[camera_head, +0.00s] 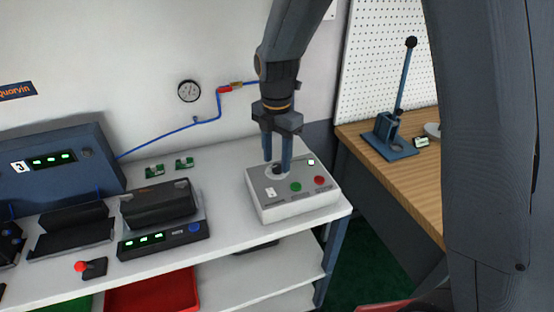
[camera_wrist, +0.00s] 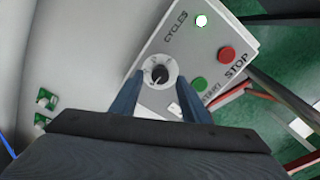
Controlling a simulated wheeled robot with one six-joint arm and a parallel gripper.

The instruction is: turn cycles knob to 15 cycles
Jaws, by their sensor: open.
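The cycles knob (camera_wrist: 158,74) is a dark knob on a round pale dial on top of a light grey control box (camera_head: 266,208). In the wrist view the word CYCLES is printed beside the dial. The knob's exact setting is too small to read. My gripper (camera_head: 278,158) points down over the box, with its two blue fingers apart. In the wrist view my gripper (camera_wrist: 157,90) has one finger on each side of the dial's near edge, and nothing is held. Whether the fingertips touch the dial cannot be told. In the head view the fingers partly hide the knob.
The box also carries a green START button (camera_head: 296,187), a red STOP button (camera_head: 320,181) and a lit white-green indicator (camera_head: 311,162). A black fixture (camera_head: 158,204) stands left on the white bench. A blue lever press (camera_head: 390,145) stands on the wooden bench at right.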

